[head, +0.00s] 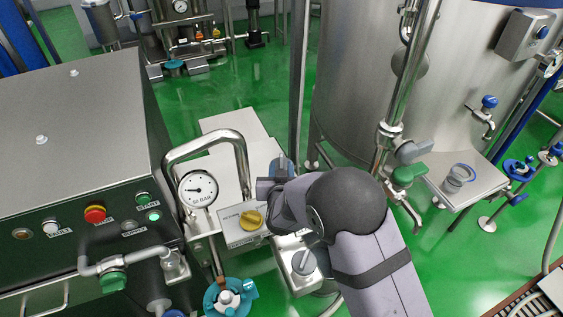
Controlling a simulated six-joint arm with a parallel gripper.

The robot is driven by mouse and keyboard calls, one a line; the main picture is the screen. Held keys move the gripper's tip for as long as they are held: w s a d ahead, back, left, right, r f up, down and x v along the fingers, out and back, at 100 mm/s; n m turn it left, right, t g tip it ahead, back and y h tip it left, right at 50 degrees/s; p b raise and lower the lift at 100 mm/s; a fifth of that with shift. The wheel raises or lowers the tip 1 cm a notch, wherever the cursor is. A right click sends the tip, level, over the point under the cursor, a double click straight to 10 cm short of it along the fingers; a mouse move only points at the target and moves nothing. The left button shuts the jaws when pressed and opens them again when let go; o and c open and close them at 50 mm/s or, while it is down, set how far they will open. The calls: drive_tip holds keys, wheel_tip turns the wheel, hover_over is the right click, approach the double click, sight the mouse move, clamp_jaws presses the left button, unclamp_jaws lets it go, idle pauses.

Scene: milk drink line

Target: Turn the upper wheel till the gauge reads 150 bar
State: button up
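The round white gauge (198,189) stands on the machine's right side, beneath a bent steel pipe. Its face is marked BAR and its dark needle points roughly left; the scale numbers are too small to read. A teal wheel (230,297) with a pale hub sits below the gauge at the bottom edge. I cannot tell whether this is the upper wheel; another could be hidden by my arm. My gripper (268,190) is right of the gauge, apart from it and above the teal wheel. Its fingers are not clearly visible, so its opening and any contact are unclear.
A yellow knob (250,219) on a grey box and a grey knob (303,262) lie close to my arm. The steel control panel (70,235) with a red button is at left. A large tank (350,95) and a steel post (298,75) stand behind my arm.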

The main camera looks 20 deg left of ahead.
sight(282, 162)
drive_tip(key=shift+p+x, duration=0.3)
drive_tip(key=shift+x, duration=1.35)
clamp_jaws()
